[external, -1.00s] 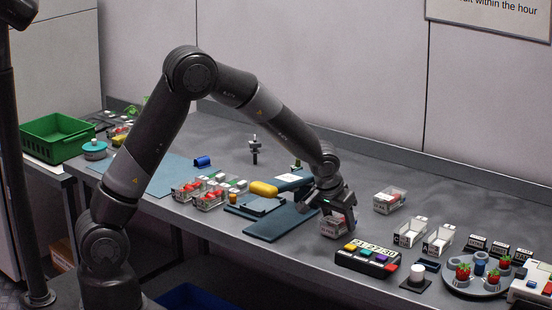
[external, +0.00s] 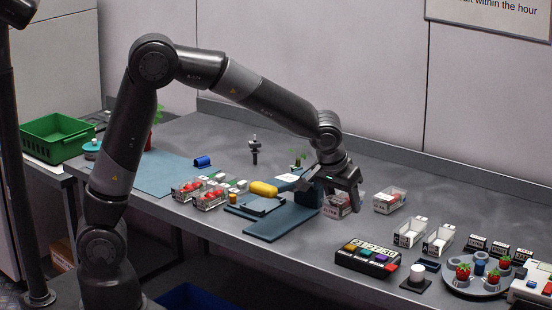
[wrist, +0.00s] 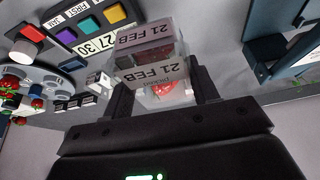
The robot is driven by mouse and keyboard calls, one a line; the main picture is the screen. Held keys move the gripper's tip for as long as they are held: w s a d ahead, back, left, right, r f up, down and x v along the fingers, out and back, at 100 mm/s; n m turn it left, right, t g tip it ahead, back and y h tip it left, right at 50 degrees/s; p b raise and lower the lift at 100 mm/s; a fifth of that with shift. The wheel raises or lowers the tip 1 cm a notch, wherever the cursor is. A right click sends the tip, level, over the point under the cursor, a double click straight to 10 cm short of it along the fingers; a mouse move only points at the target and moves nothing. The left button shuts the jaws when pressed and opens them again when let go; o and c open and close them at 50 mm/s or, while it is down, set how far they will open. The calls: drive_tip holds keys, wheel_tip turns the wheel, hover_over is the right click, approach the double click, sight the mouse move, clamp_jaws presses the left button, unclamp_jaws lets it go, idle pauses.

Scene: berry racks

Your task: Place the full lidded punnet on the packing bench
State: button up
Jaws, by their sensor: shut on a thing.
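My gripper (external: 347,186) is shut on a clear punnet (external: 337,207) above or at the grey bench (external: 455,197), right of the dark blue mats. In the wrist view, the punnet (wrist: 152,66) sits between the two fingers of my gripper (wrist: 163,97). It has labels reading "21 FEB" and red fruit inside. I cannot tell whether its base touches the bench, and its lid is not clearly seen. Another clear punnet with red fruit (external: 389,201) stands just right of the held one.
Two open punnets (external: 410,232) stand to the right. A timer with coloured buttons (external: 367,258) is in front. A round tray with strawberries (external: 477,290) is at far right. Several filled punnets (external: 210,198) and a yellow-handled tool (external: 264,188) lie left. The back right is clear.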

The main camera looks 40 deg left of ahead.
sight(341, 195)
drive_tip(key=shift+s+d+r, duration=0.25)
drive_tip(key=shift+s, duration=0.15)
drive_tip(key=shift+r, duration=0.4)
wheel_tip(341, 195, up, 4)
drive_tip(key=shift+r, duration=0.1)
drive_tip(key=shift+w+a+r, duration=0.1)
drive_tip(key=shift+w+a, duration=0.3)
drive_tip(key=shift+a, duration=0.2)
drive_tip(key=w+a+n+g+y, duration=0.15)
drive_tip(key=w+a+n, duration=0.35)
drive_tip(key=a, duration=0.7)
drive_tip(key=w+a+n+y, duration=0.2)
drive_tip(key=w+a+n, duration=0.3)
drive_tip(key=a, duration=0.7)
drive_tip(key=s+a+n+g+y, duration=0.1)
drive_tip(key=s+a+n+g, duration=0.15)
drive_tip(key=a+n, duration=0.85)
drive_tip(key=s+a+n+g, duration=0.2)
drive_tip(key=s+a, duration=0.1)
drive_tip(key=a, duration=1.6)
drive_tip(key=a+f, duration=0.5)
drive_tip(key=f, duration=0.1)
drive_tip(key=a+f, duration=0.6)
drive_tip(key=shift+w+a, duration=0.15)
drive_tip(key=shift+a, duration=0.1)
drive_tip(key=shift+f, duration=2.05)
